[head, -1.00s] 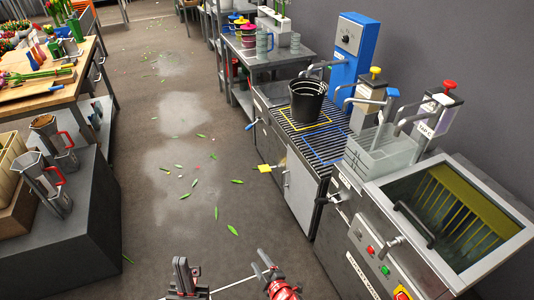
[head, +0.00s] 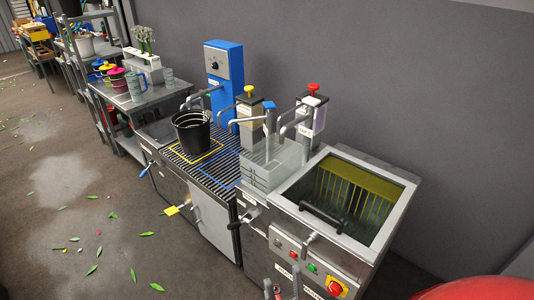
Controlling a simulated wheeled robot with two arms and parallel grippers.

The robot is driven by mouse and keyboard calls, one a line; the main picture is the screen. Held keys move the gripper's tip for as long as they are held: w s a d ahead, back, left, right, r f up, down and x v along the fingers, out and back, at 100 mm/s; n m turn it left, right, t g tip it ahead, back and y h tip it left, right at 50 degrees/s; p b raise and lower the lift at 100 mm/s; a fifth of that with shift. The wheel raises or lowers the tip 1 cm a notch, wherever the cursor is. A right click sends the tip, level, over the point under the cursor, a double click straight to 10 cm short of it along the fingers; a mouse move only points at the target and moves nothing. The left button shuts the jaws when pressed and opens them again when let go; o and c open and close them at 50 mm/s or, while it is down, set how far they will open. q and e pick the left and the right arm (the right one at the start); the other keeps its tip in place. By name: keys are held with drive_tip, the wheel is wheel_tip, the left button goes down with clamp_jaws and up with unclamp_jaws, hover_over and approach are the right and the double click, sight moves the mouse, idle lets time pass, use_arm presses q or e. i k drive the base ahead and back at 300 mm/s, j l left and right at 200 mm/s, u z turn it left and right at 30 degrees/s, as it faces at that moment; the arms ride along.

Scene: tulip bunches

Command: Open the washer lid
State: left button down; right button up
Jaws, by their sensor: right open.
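The washer (head: 380,175) is the steel unit at the right of the head view. A yellow slotted rack (head: 350,195) shows inside its dark basin. A black bar handle (head: 321,216) runs along the front left of its top. The lid looks see-through and lies flat, shut over the basin, though its surface is hard to make out. My right gripper (head: 283,290) is only partly in view at the bottom edge, open and empty, in front of the washer's control panel and below the handle, apart from it. My left gripper is out of view.
The front panel has a red emergency knob (head: 335,288), small buttons and a lever (head: 311,240). Left of the washer stand a clear bin (head: 270,172), pump dispensers (head: 313,115) and a black bucket (head: 192,131) on a grate. The floor at left is open, with scattered leaves.

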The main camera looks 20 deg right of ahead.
sight(369, 255)
drive_tip(key=z, duration=1.05)
